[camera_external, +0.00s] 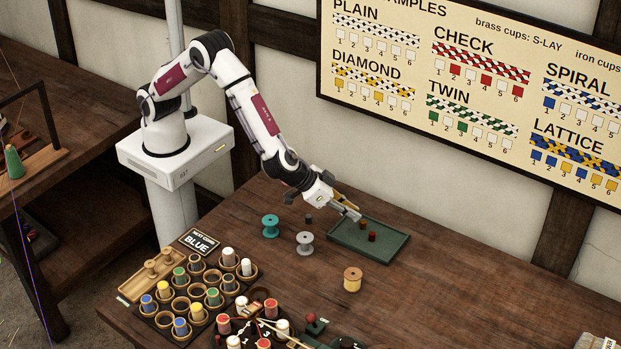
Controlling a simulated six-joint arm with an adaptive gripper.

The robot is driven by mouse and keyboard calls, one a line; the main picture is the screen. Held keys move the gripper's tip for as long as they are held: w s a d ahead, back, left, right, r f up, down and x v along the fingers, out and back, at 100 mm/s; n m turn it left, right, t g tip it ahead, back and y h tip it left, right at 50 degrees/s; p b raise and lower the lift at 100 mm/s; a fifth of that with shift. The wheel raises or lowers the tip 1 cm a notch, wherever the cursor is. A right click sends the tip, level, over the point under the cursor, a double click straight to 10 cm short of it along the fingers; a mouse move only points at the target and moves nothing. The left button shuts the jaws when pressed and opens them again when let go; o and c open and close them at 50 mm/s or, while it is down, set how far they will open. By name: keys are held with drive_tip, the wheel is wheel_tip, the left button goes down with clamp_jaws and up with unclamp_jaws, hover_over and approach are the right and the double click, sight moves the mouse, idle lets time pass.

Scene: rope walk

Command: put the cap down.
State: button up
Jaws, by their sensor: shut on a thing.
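My gripper (355,214) is over the far left part of a shallow green tray (401,248). It is shut on what looks like a small dark red cap (363,224), which shows just below the fingertips. The fingers partly hide it, and I cannot tell whether it touches the tray. A second small dark red piece (372,237) is in the tray, close by on the near side. The rest of the tray floor looks bare.
A teal spool (270,226), a grey spool (305,243) and a small dark piece (308,219) stand left of the tray. A tan spool (352,279) stands in front. A rack of colored bobbins (190,298) fills the front left.

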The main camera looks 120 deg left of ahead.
drive_tip(key=shift+f, duration=0.4)
drive_tip(key=shift+f, duration=1.85)
drive_tip(key=shift+f, duration=0.1)
drive_tip(key=o, duration=0.8)
drive_tip(key=shift+s+d+r, duration=0.3)
drive_tip(key=shift+r, duration=0.25)
drive_tip(key=shift+v, duration=5.4)
